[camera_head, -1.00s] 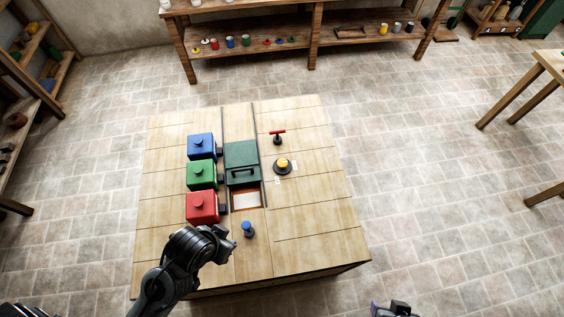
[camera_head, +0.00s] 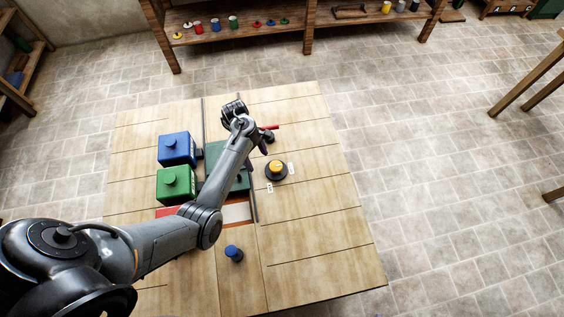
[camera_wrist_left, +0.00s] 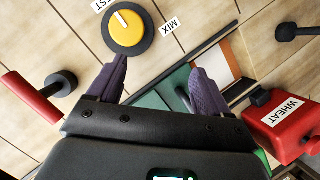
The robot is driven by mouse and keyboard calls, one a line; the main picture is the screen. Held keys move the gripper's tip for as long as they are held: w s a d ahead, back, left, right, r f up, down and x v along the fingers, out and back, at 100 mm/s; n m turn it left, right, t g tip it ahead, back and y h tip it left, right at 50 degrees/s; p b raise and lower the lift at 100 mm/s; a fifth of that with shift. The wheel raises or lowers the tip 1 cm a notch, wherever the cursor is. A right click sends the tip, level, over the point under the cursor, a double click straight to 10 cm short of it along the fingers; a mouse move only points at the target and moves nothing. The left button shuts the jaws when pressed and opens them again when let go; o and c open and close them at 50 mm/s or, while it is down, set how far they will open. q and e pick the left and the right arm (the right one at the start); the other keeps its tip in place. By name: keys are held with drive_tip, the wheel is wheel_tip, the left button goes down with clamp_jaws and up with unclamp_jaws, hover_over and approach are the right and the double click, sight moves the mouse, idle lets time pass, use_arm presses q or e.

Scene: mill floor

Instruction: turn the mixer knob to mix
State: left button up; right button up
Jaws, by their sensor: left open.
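The mixer knob (camera_head: 276,167) is a yellow dial on a round black base, right of the green panel on the table. In the left wrist view the knob (camera_wrist_left: 125,28) is at the top, with a MIX label (camera_wrist_left: 170,30) beside it and another label ending in "ST" (camera_wrist_left: 104,4). Its white mark points toward the "ST" label. My left gripper (camera_head: 257,156) is above the table, just left of the knob. In the wrist view its purple fingers (camera_wrist_left: 162,80) are apart with nothing between them; the knob lies beyond the left finger, not touching.
A red-handled lever (camera_wrist_left: 32,98) stands near the knob. A blue box (camera_head: 176,148), a green box (camera_head: 175,185) and a red WHEAT box (camera_wrist_left: 285,125) line the left side. A blue-topped peg (camera_head: 233,253) stands in front. The table's right side is clear.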

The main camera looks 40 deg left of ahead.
sight(276, 166)
use_arm(q)
drive_tip(key=w+r+t+b, duration=0.1)
drive_tip(key=w+r, duration=0.1)
drive_tip(key=w, duration=0.2)
drive_tip(key=x, duration=0.3)
drive_tip(key=b+x, duration=0.1)
drive_tip(key=x, duration=0.2)
drive_tip(key=b+x, duration=0.1)
drive_tip(key=x, duration=0.3)
drive_tip(key=shift+w+d, duration=0.25)
drive_tip(key=shift+w, duration=0.05)
use_arm(e)
drive_tip(key=f, duration=0.4)
drive_tip(key=shift+s+d+f, duration=0.15)
drive_tip(key=shift+s+d, duration=0.05)
use_arm(q)
drive_tip(key=c, duration=1)
drive_tip(key=shift+r, duration=0.1)
